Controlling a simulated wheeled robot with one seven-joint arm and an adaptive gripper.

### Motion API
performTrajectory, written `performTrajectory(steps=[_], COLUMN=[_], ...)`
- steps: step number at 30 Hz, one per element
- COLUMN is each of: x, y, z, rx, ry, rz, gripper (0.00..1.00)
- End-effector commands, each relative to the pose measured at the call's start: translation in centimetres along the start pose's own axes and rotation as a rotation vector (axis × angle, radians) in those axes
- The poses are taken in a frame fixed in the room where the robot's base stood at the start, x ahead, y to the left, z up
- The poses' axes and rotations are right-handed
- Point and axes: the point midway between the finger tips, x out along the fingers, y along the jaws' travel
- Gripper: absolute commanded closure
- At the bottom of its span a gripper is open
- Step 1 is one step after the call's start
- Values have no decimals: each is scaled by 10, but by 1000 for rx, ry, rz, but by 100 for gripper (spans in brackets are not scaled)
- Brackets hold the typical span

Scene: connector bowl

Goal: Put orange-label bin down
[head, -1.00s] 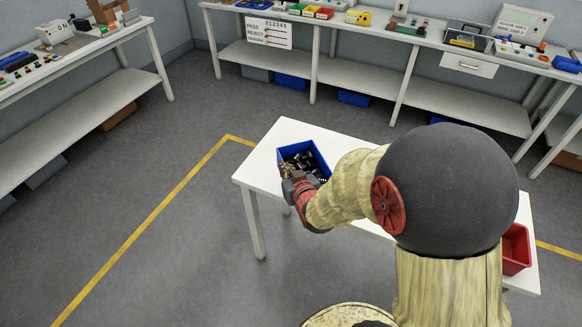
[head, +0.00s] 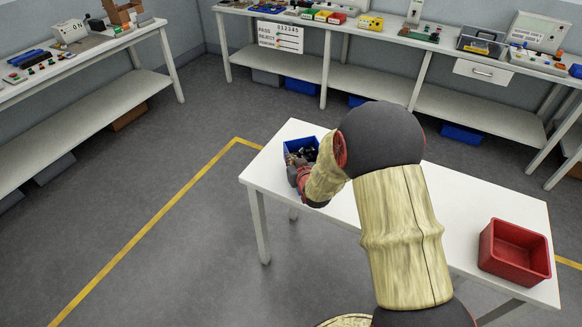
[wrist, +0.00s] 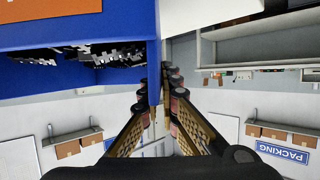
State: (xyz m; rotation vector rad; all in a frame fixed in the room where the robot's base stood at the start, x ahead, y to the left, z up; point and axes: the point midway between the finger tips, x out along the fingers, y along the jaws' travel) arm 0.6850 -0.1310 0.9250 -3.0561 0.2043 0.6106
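The blue bin (head: 288,148) is at the far left end of the white table (head: 290,129) and holds dark connectors. In the wrist view the bin (wrist: 115,22) fills the upper left, with part of its orange label (wrist: 70,4) at the top edge. My gripper (wrist: 163,85) is shut on the bin's blue wall, one finger on each side. In the head view my gripper (head: 297,165) is at the bin's near side, and my arm hides part of the bin. I cannot tell whether the bin's base touches the table.
An empty-looking red bin (head: 515,248) stands at the table's right end. The table between the two bins looks clear apart from my arm above it. Benches with equipment line the back and left. A yellow floor line (head: 165,218) runs left of the table.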

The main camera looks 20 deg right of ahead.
Motion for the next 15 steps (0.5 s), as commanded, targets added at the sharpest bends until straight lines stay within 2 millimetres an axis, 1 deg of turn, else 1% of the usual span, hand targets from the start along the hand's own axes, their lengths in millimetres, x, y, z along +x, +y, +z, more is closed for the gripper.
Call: performTrajectory(steps=[1,3,9,15], x=[3,8,18,18], y=[1,1,1,1], z=[-2,2,27,27], rx=[-1,-1,-1,-1], ry=[6,6,4,7], rz=[0,0,0,0], gripper=[100,100,100,100])
